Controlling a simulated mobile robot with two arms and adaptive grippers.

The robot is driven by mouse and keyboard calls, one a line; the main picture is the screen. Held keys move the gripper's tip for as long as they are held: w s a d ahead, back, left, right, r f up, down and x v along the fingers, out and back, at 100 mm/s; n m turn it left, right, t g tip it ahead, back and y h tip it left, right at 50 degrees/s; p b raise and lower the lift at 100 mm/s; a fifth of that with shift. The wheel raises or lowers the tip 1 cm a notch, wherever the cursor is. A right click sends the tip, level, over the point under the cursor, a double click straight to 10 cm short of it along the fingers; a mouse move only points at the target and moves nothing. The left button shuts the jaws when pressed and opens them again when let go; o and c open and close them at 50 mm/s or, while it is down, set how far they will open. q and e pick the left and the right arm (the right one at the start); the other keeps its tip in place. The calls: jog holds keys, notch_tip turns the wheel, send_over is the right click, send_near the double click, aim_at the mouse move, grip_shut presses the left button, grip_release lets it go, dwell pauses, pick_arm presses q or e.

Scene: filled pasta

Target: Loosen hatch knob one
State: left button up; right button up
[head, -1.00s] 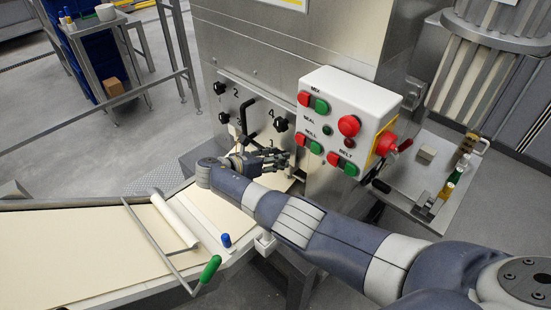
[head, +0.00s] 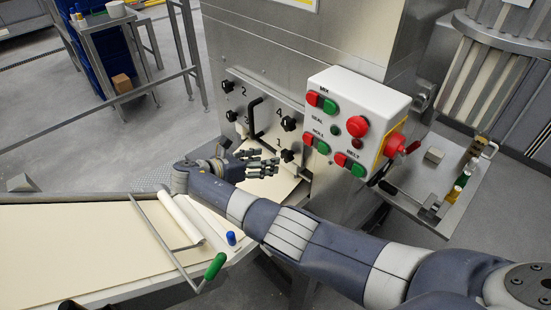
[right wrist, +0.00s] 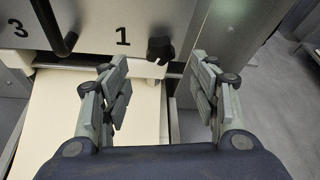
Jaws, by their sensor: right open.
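Hatch knob one (head: 288,155) is a black lobed knob at the lower right of the steel hatch (head: 262,100), below the label "1". In the right wrist view knob one (right wrist: 160,48) stands ahead, between the lines of the two fingers and beyond their tips. My right gripper (head: 268,163) is open and empty, just left of and below the knob, apart from it. Its spread fingers also show in the right wrist view (right wrist: 160,82). My left gripper is not recognisable; only a small dark shape shows at the head view's bottom left edge.
Knobs two (head: 227,86), three (head: 232,115) and four (head: 289,123) and a black handle (head: 254,118) share the hatch. A white button box (head: 355,105) juts out to the right. A conveyor with pale dough sheet (head: 80,235) and a green-handled bar (head: 214,266) lies below.

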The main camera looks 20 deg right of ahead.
jog(key=v, duration=0.4)
dwell(0.4)
